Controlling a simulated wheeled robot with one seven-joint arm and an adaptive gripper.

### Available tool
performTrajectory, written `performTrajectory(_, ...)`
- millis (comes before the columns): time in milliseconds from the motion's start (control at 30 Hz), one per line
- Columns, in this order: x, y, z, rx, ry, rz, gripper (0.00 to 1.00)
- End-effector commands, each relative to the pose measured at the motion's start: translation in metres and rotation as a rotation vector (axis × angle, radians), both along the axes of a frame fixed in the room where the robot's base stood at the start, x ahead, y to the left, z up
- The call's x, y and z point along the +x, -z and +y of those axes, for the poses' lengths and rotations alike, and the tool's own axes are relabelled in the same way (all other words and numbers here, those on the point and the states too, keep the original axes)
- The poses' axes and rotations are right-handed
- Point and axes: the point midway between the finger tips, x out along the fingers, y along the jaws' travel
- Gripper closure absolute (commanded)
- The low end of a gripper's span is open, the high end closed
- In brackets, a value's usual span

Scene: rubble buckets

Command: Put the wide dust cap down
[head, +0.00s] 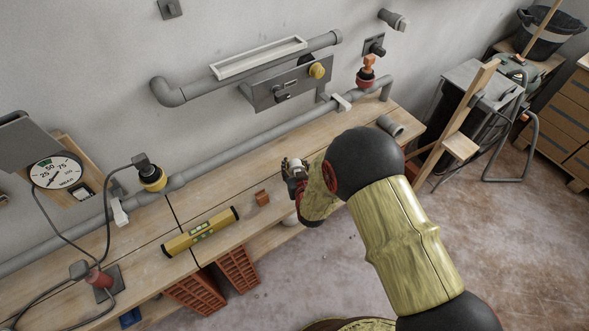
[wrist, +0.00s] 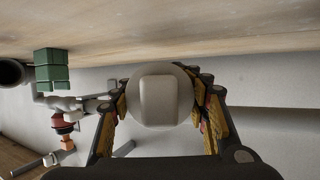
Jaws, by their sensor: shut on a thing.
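My gripper (wrist: 160,105) is shut on the wide dust cap (wrist: 159,98), a pale grey disc with a squarish raised block in its middle. The fingers grip it from both sides in the wrist view. In the head view my gripper (head: 294,170) is over the wooden workbench (head: 185,215), right of a small brown block (head: 262,198). The cap is mostly hidden or too small to make out there. The bench surface fills the top of the wrist view, near the cap's edge. I cannot tell whether the cap touches it.
A yellow level (head: 200,232) lies on the bench at left. A grey pipe piece (head: 390,125) lies near its right end. Green blocks (wrist: 51,70) show in the wrist view. Pipes with a red valve (head: 366,76) run along the wall. Bench between level and brown block is clear.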

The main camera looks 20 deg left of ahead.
Motion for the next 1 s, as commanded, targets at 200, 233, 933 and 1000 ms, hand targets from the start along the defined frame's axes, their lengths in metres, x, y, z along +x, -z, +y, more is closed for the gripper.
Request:
performTrajectory(200,0.0,0.015,0.0,0.0,0.0,-0.001,0.93)
performTrajectory(233,0.0,0.015,0.0,0.0,0.0,-0.001,0.93)
performTrajectory(933,0.0,0.028,-0.001,0.0,0.0,0.001,0.57)
performTrajectory(1000,0.0,0.028,-0.001,0.0,0.0,0.001,0.53)
